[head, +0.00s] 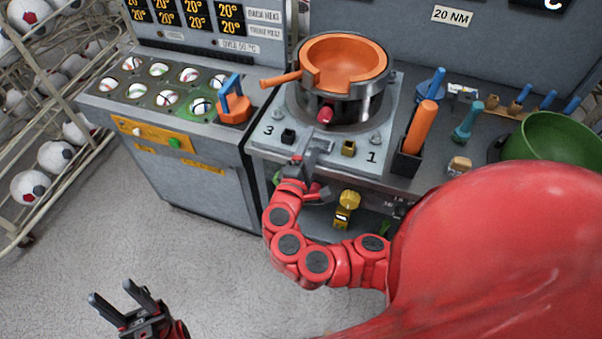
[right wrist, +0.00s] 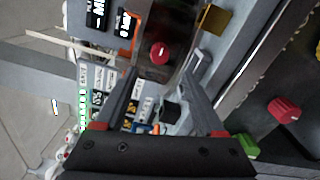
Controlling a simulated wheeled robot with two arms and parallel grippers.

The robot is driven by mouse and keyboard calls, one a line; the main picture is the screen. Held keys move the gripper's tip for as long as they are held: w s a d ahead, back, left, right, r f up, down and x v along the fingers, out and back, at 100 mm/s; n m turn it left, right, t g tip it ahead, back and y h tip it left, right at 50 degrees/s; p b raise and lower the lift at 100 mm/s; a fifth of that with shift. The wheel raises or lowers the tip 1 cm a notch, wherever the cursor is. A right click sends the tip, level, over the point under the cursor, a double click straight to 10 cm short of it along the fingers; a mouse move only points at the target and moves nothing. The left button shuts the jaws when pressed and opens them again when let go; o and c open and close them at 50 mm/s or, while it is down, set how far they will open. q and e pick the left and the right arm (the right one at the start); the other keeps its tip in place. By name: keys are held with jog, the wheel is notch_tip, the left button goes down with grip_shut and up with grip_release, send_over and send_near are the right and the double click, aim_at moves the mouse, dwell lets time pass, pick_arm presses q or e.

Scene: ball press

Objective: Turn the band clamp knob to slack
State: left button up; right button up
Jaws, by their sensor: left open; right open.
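The red band clamp knob (head: 325,115) sticks out from the front of the dark metal band (head: 345,107) around the orange ring (head: 320,82). The right wrist view also shows the knob (right wrist: 159,52), ahead of the gap between my right fingertips. My right gripper (head: 318,143) is open and empty, at the front of the press plate, a little short of the knob and apart from it. The right wrist view shows its two fingers (right wrist: 160,78) spread. My left gripper (head: 122,291) is open and empty, low over the floor at the lower left.
A black block (head: 288,136) and a brass block (head: 349,148) flank my right gripper on the plate (head: 268,112). An orange-handled tool (head: 421,124) stands in a holder at right. A green bowl (head: 555,145) lies farther right. A ball rack (head: 60,130) stands at left.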

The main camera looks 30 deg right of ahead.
jog(key=v, duration=0.8)
jog(key=shift+b, duration=0.4)
